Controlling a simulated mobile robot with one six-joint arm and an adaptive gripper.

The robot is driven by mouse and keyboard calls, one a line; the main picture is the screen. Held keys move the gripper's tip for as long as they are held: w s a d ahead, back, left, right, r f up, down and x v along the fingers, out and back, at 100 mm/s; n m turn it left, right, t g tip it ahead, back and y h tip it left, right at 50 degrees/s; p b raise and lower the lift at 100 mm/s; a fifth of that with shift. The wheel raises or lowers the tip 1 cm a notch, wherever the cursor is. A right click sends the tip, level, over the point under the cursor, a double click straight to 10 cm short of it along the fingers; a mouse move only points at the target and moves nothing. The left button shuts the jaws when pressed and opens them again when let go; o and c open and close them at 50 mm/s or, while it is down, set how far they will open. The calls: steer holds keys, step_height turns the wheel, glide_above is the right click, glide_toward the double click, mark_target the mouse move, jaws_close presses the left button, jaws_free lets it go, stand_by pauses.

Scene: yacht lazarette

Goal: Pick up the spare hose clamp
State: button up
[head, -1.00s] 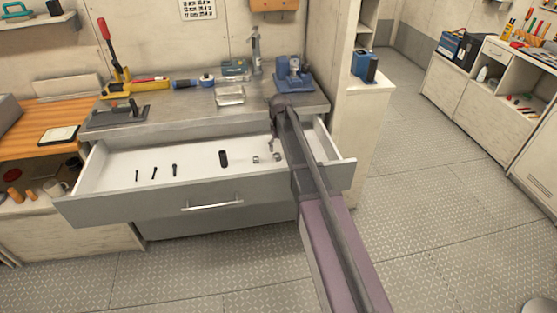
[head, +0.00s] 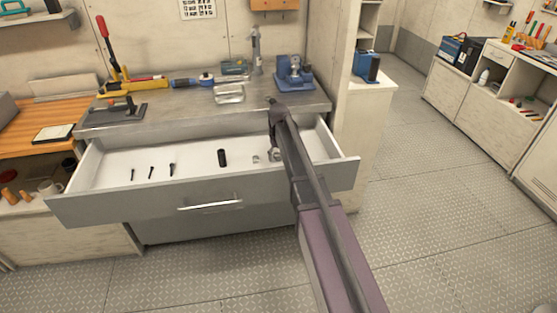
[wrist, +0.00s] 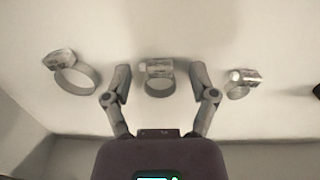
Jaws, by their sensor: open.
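Three metal hose clamps lie in a row on the white drawer floor in the wrist view: a larger one at left (wrist: 72,74), one in the middle (wrist: 158,86) and a smaller one at right (wrist: 241,84). I cannot tell by any mark which is the spare. My gripper (wrist: 160,72) is open, its fingers pointing towards the drawer floor on either side of the middle clamp, with nothing held. In the head view one clamp (head: 256,158) shows left of my gripper (head: 274,155); the arm hides others.
The open drawer (head: 180,205) also holds several dark bolts (head: 151,172) and a black cylinder (head: 222,158) left of the clamps. Its walls surround my gripper. The floor at right is clear.

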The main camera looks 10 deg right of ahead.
mark_target(279, 157)
stand_by(0.3)
steer(key=c, duration=1)
steer(key=shift+r, duration=0.2)
jaws_close()
step_height(279, 157, up, 10)
steer(key=p, duration=1)
steer(key=shift+f, duration=0.2)
